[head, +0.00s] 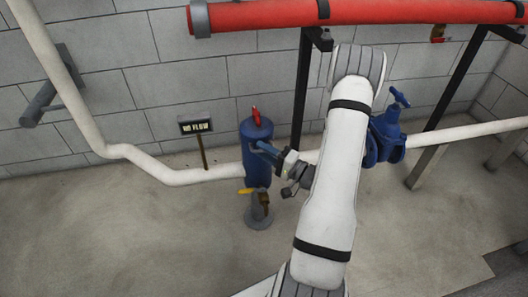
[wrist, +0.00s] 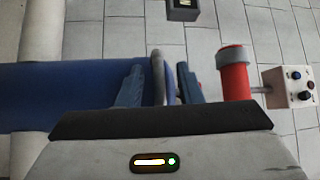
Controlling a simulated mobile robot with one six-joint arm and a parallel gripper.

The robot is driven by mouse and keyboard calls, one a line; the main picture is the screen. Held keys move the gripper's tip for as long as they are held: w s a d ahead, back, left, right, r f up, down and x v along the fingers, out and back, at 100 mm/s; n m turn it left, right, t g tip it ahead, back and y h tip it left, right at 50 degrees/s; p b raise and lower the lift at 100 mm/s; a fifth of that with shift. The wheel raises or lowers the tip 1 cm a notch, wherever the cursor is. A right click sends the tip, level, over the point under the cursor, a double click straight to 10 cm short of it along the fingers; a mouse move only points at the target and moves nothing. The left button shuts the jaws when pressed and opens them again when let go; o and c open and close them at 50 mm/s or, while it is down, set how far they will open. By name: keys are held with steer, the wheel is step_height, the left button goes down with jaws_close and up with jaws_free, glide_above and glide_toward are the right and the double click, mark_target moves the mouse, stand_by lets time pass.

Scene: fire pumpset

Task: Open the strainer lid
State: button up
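The blue strainer (head: 257,168) stands upright on the pipe line in the head view, with a red handle (head: 256,116) on its top. In the wrist view its blue body (wrist: 40,85) lies sideways at the left. A thin grey and blue rim (wrist: 158,75), which looks like the strainer's lid edge, sits between my fingers. My gripper (head: 266,151) is at the strainer's upper right side; its two blue-grey fingers (wrist: 158,86) are apart, one on each side of that rim. I cannot tell whether they touch it. The gripper body hides the lower wrist view.
A yellow-handled valve (head: 248,191) is low on the strainer. A "NO FLOW" sign (head: 195,126) stands left of it. A blue valve (head: 388,135) is to the right, behind my arm. A red pipe (head: 260,14) runs overhead. The floor in front is clear.

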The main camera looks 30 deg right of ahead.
steer(key=shift+w+a, duration=0.2)
steer(key=shift+w, duration=0.15)
steer(key=shift+c, duration=0.2)
jaws_close()
steer(key=shift+r, duration=0.1)
